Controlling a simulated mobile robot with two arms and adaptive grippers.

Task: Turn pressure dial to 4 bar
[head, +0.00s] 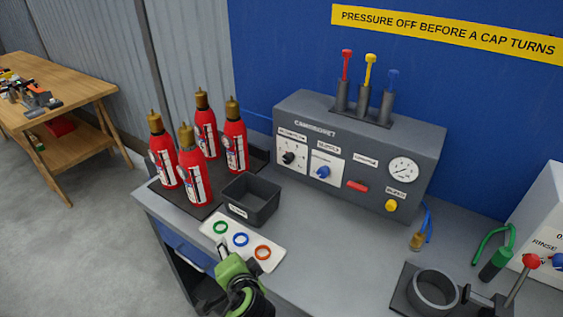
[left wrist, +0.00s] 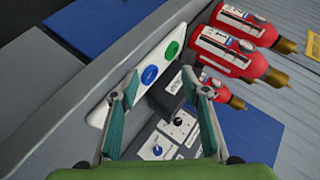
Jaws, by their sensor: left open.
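The grey console (head: 330,185) stands at the back of the bench. On its front are a black knob (head: 288,157) on a white plate with a printed scale, a blue knob (head: 323,171) on a second white plate, and a round gauge (head: 403,170). The labels are too small to read surely, and I cannot tell the exact setting. My left gripper (head: 232,262) is by the bench's front edge, in front of the ring card and well short of the console. In the left wrist view its fingers (left wrist: 160,88) are apart and empty; the black knob (left wrist: 178,122) and blue knob (left wrist: 157,150) show beyond them. My right gripper is not in view.
A white card (head: 270,263) with green, blue and orange rings and a dark bin (head: 250,199) lie between gripper and console. Several red extinguishers (head: 194,170) stand left. A round black holder (head: 433,289) is at right. The bench before the console's right half is mostly clear.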

